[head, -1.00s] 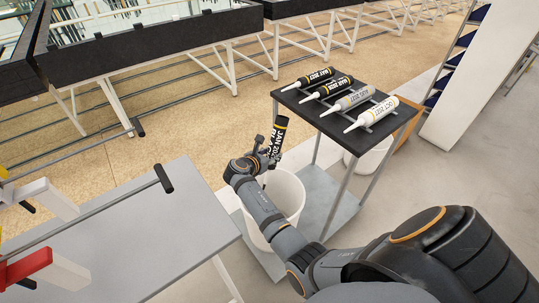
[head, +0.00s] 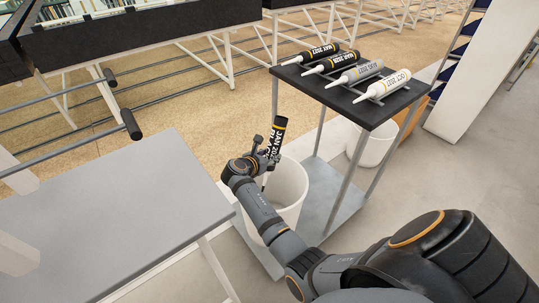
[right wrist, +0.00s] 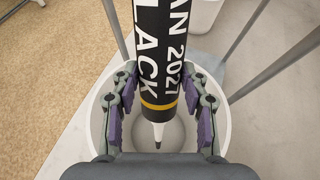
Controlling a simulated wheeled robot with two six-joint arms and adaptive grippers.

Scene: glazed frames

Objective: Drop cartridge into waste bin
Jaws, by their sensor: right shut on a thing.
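A black cartridge (head: 275,143) marked "JAN 2027" and "BLACK" is held in my right gripper (head: 268,152). In the right wrist view the cartridge (right wrist: 160,60) sits between the purple finger pads of the right gripper (right wrist: 161,103), its pale nozzle pointing down. The white waste bin (head: 290,195) stands below; its rim (right wrist: 226,130) rings the nozzle in the wrist view, so the cartridge is over the bin's mouth. The bin's visible inside is plain white. My left gripper is not in view.
A dark-topped rack (head: 350,112) beside the bin carries several cartridges, including a white one (head: 391,86). A second white bin (head: 372,146) stands behind its legs. A grey table (head: 120,210) is at left, with bars above it.

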